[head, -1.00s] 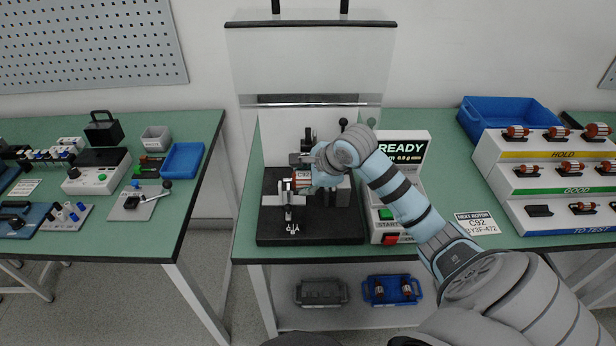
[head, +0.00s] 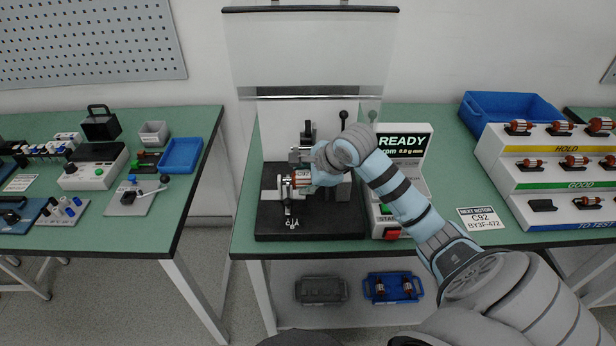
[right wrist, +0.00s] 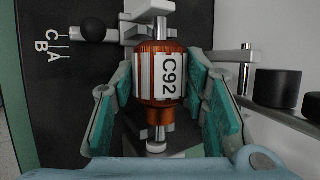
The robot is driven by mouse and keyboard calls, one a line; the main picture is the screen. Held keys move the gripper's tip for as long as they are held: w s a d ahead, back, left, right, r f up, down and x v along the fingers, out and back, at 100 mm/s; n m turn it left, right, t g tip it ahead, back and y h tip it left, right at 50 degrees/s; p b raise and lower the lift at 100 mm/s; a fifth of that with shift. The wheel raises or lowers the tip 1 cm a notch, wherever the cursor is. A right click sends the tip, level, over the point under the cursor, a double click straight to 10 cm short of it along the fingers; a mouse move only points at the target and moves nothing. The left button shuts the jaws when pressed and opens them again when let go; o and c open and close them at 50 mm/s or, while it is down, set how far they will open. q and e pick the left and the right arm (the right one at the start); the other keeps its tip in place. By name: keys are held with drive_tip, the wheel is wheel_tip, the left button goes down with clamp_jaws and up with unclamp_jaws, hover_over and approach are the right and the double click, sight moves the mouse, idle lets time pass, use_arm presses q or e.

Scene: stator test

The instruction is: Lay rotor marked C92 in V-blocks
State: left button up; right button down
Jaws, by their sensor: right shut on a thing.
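The rotor marked C92 (right wrist: 157,75) has copper windings, a white label and a steel shaft. In the right wrist view it lies between the teal finger pads of my right gripper (right wrist: 160,105), which is shut on it. In the head view the rotor (head: 301,182) and the right gripper (head: 312,172) are over the black test stand (head: 325,222). One shaft end lies close to a grey support (right wrist: 155,8); I cannot tell whether it rests in the V-blocks. The left gripper is not in view.
A READY display (head: 403,143) stands right of the stand, above a control box with green and red buttons. A NEXT ROTOR card (head: 482,219) reads C92. A stepped rack (head: 545,175) holds several rotors.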

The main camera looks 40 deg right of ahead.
drive_tip(key=shift+f+b, duration=0.15)
drive_tip(key=shift+b, duration=0.15)
idle(0.4)
drive_tip(key=c, duration=0.9)
unclamp_jaws()
drive_tip(key=shift+o, duration=0.2)
drive_tip(key=v, duration=1.2)
